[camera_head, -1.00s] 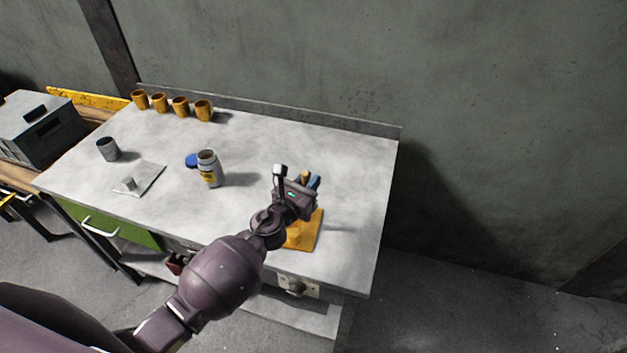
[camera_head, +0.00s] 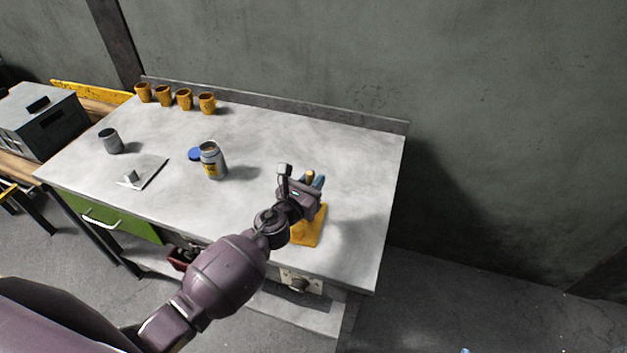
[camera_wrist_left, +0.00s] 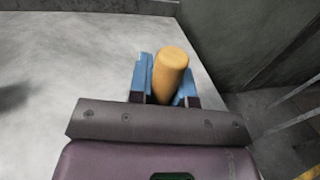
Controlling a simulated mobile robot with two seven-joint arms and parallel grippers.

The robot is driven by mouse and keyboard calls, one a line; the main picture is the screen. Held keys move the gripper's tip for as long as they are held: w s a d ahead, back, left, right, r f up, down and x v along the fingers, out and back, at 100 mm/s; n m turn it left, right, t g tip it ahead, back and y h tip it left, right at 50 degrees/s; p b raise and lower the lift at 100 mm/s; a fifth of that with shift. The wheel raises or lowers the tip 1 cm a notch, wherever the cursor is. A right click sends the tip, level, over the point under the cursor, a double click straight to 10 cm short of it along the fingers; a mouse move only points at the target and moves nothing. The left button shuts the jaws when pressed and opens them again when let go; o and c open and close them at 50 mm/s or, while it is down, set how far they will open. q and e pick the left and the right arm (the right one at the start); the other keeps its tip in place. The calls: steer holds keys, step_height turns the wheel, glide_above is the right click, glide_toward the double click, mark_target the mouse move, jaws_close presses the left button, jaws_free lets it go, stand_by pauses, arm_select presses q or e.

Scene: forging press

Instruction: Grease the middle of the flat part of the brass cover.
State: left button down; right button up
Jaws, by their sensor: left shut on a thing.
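My left gripper (camera_head: 315,180) is over the right part of the grey bench, shut on a tan, round-ended handle (camera_head: 310,176). The handle stands up between the blue fingers in the left wrist view (camera_wrist_left: 171,72); its lower end is hidden. A yellow-orange flat piece, which looks like the brass cover (camera_head: 311,234), lies on the bench below the gripper, partly hidden by my wrist. I cannot tell whether the held thing touches it. An open jar (camera_head: 213,163) with a yellow label stands left of the gripper, its blue lid (camera_head: 195,154) beside it. My right gripper is not in view.
Several orange cups (camera_head: 184,99) stand along the back edge. A grey cup (camera_head: 110,141) and a light sheet with a small block (camera_head: 131,176) are at the left. The bench (camera_head: 355,180) is clear to the right of the gripper.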

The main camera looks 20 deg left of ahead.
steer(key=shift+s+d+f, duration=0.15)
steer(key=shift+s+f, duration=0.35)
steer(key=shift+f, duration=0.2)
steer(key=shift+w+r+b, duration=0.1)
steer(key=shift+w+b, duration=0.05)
steer(key=shift+b, duration=0.15)
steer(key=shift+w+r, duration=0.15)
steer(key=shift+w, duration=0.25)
